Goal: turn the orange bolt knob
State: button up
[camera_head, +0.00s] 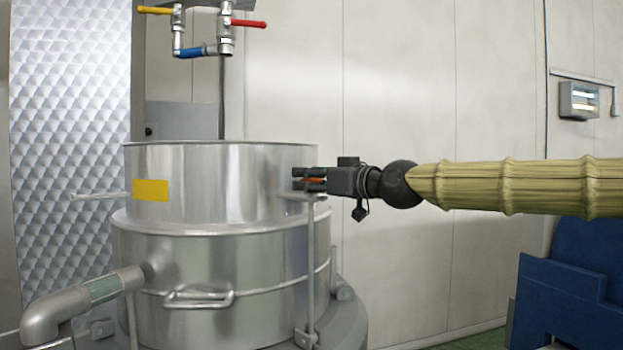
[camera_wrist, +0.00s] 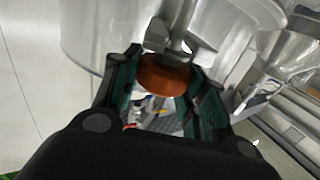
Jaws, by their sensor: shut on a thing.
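The orange bolt knob (camera_wrist: 162,75) is a round orange disc on a metal bolt at the side of the steel vessel (camera_head: 230,180). In the wrist view it sits between the two fingers of my gripper (camera_wrist: 155,85). In the head view my gripper (camera_head: 308,180) reaches in from the right, level, at the right side of the vessel's upper drum. Only a small strip of the orange knob (camera_head: 313,180) shows between the dark fingers there. My gripper is shut on the knob. The far side of the knob is hidden.
A vertical rod (camera_head: 310,265) stands below the knob along the vessel. A thick pipe (camera_head: 85,300) and a front handle (camera_head: 200,298) stick out of the vessel. Valves with coloured levers (camera_head: 205,48) hang above. A blue machine (camera_head: 570,285) stands at right.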

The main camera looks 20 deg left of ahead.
jog(key=shift+w+n+g+y+p, duration=0.1)
jog(key=shift+n+g+y+p, duration=0.8)
jog(key=shift+g, duration=0.9)
jog(key=shift+n+g+b, duration=0.45)
jog(key=shift+n+g, duration=0.95)
jog(key=shift+g, duration=0.3)
jog(key=shift+f+g, duration=0.1)
jog(key=shift+g, duration=0.2)
jog(key=shift+n+g, duration=1.2)
jog(key=shift+g, duration=0.4)
jog(key=shift+n+g, duration=0.4)
jog(key=shift+g, duration=0.2)
jog(key=shift+n+g+p, duration=0.3)
jog(key=shift+g, duration=0.1)
jog(key=o, duration=1)
jog(key=shift+o, duration=0.2)
jog(key=shift+d, duration=0.15)
